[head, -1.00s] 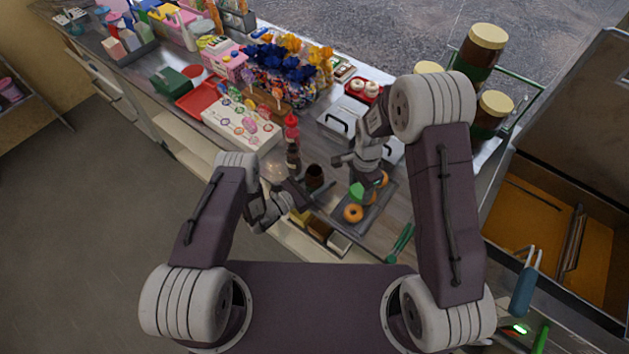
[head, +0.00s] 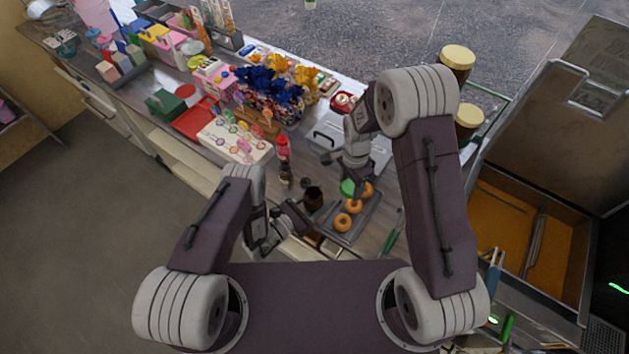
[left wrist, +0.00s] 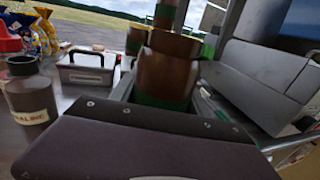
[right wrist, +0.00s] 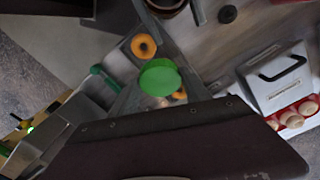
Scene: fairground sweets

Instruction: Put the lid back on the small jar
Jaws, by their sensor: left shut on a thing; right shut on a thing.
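The small jar (head: 313,198) is brown, upright and open at the top, at the front of the counter. My left gripper (head: 303,211) is shut on it from the left. The jar fills the middle of the left wrist view (left wrist: 166,75), and its edge shows at the top of the right wrist view (right wrist: 166,5). The lid (head: 348,187) is a round green disc. My right gripper (head: 352,180) is shut on it and holds it right of the jar, apart from it, over the edge of the doughnut tray. The lid shows from above in the right wrist view (right wrist: 160,77).
A grey tray (head: 328,222) with orange doughnuts (head: 342,222) lies right of the jar. A red-capped bottle (head: 283,150) and a dark bottle (head: 286,174) stand behind left. A grey lidded box (head: 325,137) stands behind. A green-handled tool (head: 392,233) lies right of the tray.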

